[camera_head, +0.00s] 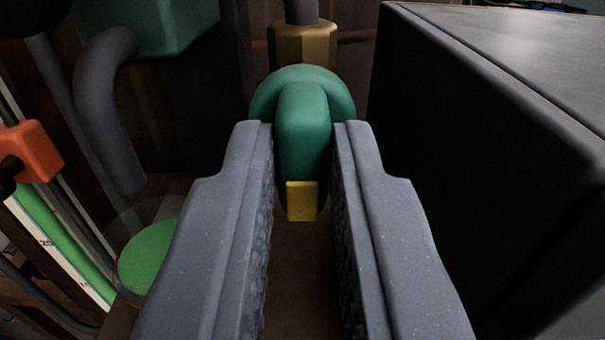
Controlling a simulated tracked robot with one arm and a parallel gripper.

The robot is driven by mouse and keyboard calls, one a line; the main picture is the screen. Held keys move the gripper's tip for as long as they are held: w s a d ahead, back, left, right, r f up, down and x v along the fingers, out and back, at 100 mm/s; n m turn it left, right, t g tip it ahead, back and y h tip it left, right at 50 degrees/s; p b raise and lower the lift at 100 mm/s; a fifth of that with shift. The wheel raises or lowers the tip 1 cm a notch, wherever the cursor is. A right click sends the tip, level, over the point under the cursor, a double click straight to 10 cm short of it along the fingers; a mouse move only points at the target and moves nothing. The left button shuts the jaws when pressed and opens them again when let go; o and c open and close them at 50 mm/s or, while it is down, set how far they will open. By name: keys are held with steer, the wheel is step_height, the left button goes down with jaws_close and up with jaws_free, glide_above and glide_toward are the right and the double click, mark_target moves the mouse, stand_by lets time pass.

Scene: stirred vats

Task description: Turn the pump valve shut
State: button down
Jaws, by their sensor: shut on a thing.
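The pump valve (303,120) is a rounded green knob with a raised grip bar and a yellow marker (301,201) at its lower end. It sits in the middle of the view, below a brass fitting (303,43) on a grey pipe. The grip bar stands upright in the picture, with the yellow marker pointing down. My gripper (303,150) is shut on the valve's bar, one grey finger on each side. The fingers hide parts of the knob's left and right lower edges.
A large black box (480,150) stands close on the right. On the left are a curved grey pipe (108,110), a green housing (150,25), an orange block (35,150), a green-filled gauge (60,240) and a round vessel of green liquid (148,260).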

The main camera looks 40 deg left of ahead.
steer(key=shift+m, duration=0.4)
steer(key=m+p, duration=0.1)
steer(key=m, duration=0.2)
steer(key=shift+r+m, duration=0.15)
steer(key=shift+m, duration=0.15)
steer(key=m+p, duration=0.3)
steer(key=m, duration=0.1)
steer(key=shift+d+m, duration=0.1)
steer(key=shift+m, duration=0.2)
steer(key=m+p, duration=0.5)
steer(key=m, duration=0.1)
steer(key=shift+w, duration=0.1)
steer(key=shift+f+m+p, duration=0.2)
steer(key=shift+m+p, duration=0.45)
steer(key=shift+m, duration=0.1)
steer(key=shift+f+m+p, duration=0.15)
steer(key=shift+m+p, duration=0.5)
steer(key=shift+m, duration=0.1)
steer(key=shift+f, duration=0.1)
steer(key=c, duration=1.4)
jaws_free()
steer(key=shift+w+d, duration=0.1)
steer(key=shift+d, duration=0.05)
steer(key=shift+c, duration=0.2)
